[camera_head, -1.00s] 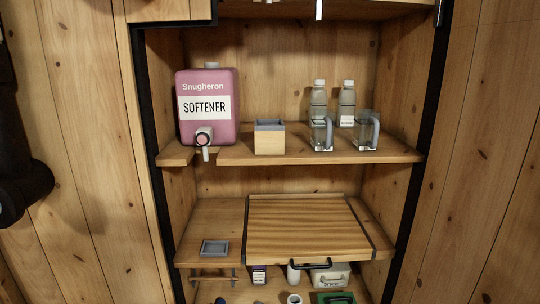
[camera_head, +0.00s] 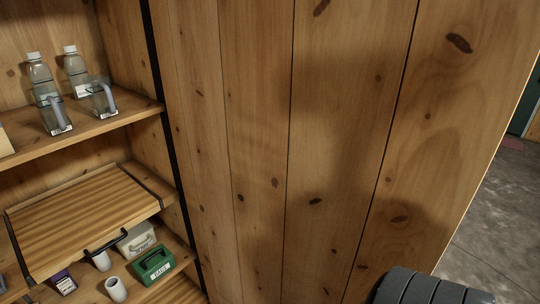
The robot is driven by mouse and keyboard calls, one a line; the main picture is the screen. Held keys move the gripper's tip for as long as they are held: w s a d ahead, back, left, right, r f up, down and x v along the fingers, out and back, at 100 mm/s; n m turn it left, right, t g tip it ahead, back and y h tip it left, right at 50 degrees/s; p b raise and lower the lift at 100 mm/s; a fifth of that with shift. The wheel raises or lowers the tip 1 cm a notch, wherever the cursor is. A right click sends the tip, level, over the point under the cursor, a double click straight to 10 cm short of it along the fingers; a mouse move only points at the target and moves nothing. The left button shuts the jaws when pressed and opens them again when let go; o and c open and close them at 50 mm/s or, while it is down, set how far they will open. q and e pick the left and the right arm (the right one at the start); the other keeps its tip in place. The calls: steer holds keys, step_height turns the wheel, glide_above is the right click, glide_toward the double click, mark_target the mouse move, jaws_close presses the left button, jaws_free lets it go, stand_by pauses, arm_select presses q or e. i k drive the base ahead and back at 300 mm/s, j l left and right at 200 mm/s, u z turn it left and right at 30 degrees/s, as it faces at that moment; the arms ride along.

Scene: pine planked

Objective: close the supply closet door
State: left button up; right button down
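A tall pine-planked panel (camera_head: 290,150) fills the middle and right of the head view, beside the shelves. It appears to be the closet door, swung open, and its free edge runs down the right side with floor beyond it. The supply closet's interior is exposed at the left, with a black frame strip (camera_head: 163,100) between the shelves and the panel. No handle shows on the panel. A dark ridged part, which looks like part of my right arm, shows at the bottom right in front of the panel. Neither gripper's fingers are visible.
The upper shelf (camera_head: 125,120) holds clear bottles (camera_head: 75,70) and glass mugs (camera_head: 102,97). Below are a wooden board (camera_head: 75,215) with a black handle, a green box (camera_head: 153,265), a white box (camera_head: 138,238) and white cups. Grey floor (camera_head: 490,235) is open beyond the panel's edge.

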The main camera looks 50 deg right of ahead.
mark_target(323, 147)
steer(key=k+l, duration=0.25)
steer(key=k, duration=0.15)
steer(key=k+l+u, duration=0.15)
steer(key=k, duration=0.25)
steer(key=k+l, duration=0.25)
steer(key=k, duration=0.15)
steer(key=l+u, duration=0.1)
steer(key=l, duration=0.4)
steer(key=k+l, duration=0.15)
steer(key=l, duration=0.35)
steer(key=k+l+u, duration=0.15)
steer(key=l, duration=0.4)
steer(key=l+u, duration=0.1)
steer(key=l, duration=0.4)
steer(key=i+l, duration=0.1)
steer(key=l, duration=0.3)
steer(key=l+u, duration=0.1)
steer(key=l, duration=0.35)
steer(key=i, duration=0.05)
